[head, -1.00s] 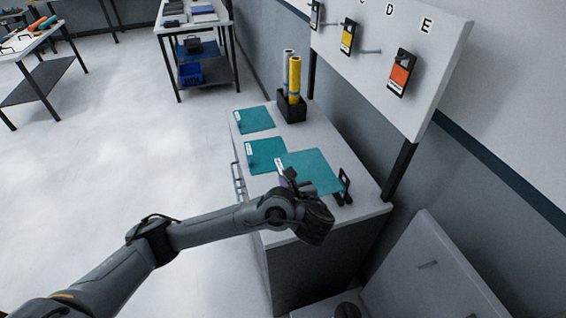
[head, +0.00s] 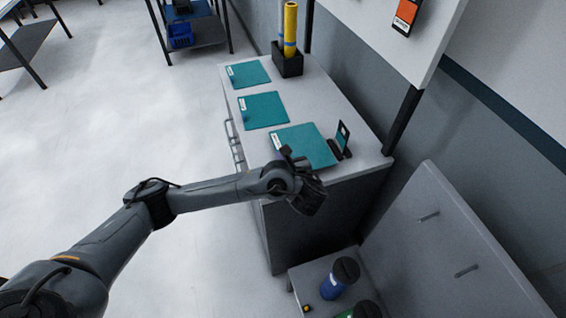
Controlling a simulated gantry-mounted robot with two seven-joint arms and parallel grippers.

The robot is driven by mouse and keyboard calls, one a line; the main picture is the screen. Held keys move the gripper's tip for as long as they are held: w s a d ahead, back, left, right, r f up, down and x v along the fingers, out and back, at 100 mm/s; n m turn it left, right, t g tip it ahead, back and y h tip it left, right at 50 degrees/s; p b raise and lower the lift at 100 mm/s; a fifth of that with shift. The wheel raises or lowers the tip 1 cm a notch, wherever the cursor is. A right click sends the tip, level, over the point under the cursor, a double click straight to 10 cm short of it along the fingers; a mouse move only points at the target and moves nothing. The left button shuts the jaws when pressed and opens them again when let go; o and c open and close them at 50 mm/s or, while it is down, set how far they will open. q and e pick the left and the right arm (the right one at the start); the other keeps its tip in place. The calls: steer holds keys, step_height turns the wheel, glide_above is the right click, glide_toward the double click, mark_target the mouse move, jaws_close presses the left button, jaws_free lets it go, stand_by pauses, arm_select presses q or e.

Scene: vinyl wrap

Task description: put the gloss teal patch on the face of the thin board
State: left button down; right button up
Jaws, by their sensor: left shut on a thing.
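My left gripper (head: 298,164) is at the near end of the grey cabinet, shut on a teal patch (head: 303,144) with a small white label at its left corner. The patch is flat and appears held just above the cabinet top. My wrist hides its near edge and the fingertips. Two similar teal patches lie behind it: a middle one (head: 263,110) and a far one (head: 248,74), each with a white label. I cannot tell which finish each has. I cannot identify the thin board for certain. My right gripper is not in view.
A black holder (head: 287,62) with rolls stands behind. A grey panel (head: 425,240) with pegs is at lower right, beside a blue container (head: 340,280).

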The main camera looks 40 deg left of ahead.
arm_select(q)
steer(key=shift+f, duration=0.9)
steer(key=shift+f, duration=0.1)
steer(key=c, duration=1.2)
jaws_free()
steer(key=shift+c, duration=0.2)
